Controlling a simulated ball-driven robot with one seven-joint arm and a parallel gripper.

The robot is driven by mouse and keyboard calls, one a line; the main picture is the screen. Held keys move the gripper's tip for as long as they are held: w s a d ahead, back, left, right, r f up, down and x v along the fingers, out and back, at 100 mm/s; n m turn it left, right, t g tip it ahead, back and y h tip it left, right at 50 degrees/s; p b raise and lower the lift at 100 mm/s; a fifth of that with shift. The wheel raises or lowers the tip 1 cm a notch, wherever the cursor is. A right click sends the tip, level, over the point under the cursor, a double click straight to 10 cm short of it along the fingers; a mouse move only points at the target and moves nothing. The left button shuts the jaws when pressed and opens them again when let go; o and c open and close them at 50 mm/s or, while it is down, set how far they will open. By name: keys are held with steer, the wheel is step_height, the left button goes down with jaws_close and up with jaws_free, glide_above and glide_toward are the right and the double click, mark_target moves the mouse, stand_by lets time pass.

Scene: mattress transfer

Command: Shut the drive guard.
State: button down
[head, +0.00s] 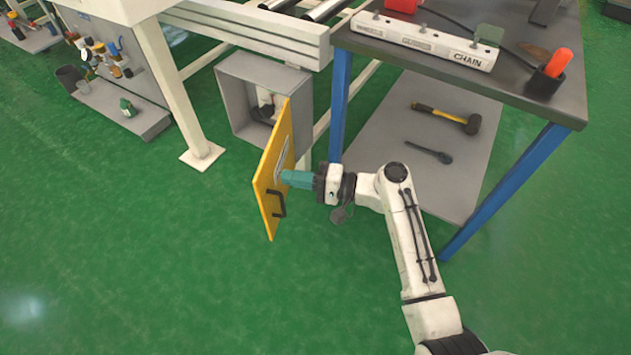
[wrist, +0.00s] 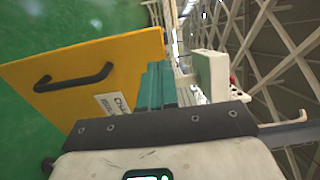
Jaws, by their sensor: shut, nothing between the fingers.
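The drive guard is a yellow door (head: 270,172) on the grey box (head: 240,102) under the conveyor. It stands swung open, out toward me, and the inside of the box shows. Its face toward my gripper carries a black handle (head: 276,205) and a white label. In the wrist view the yellow door (wrist: 125,62) fills the left, with the handle (wrist: 73,80) and label (wrist: 112,105). My gripper (head: 284,178) has teal fingers, shut and empty, at the handle-side face near the label. The fingers (wrist: 157,85) look very close to the panel; I cannot tell whether they touch.
A workbench (head: 575,110) with blue legs stands to the right, with a hammer (head: 447,117) on its lower shelf (head: 375,150). A white conveyor leg (head: 170,90) stands left of the box. The green floor (head: 150,260) left of the door is clear.

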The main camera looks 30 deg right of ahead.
mark_target(261, 173)
steer(key=x, duration=0.4)
steer(key=shift+w+a+b, duration=0.1)
steer(key=shift+a+b, duration=0.05)
steer(key=shift+b, duration=0.15)
steer(key=shift+a, duration=0.1)
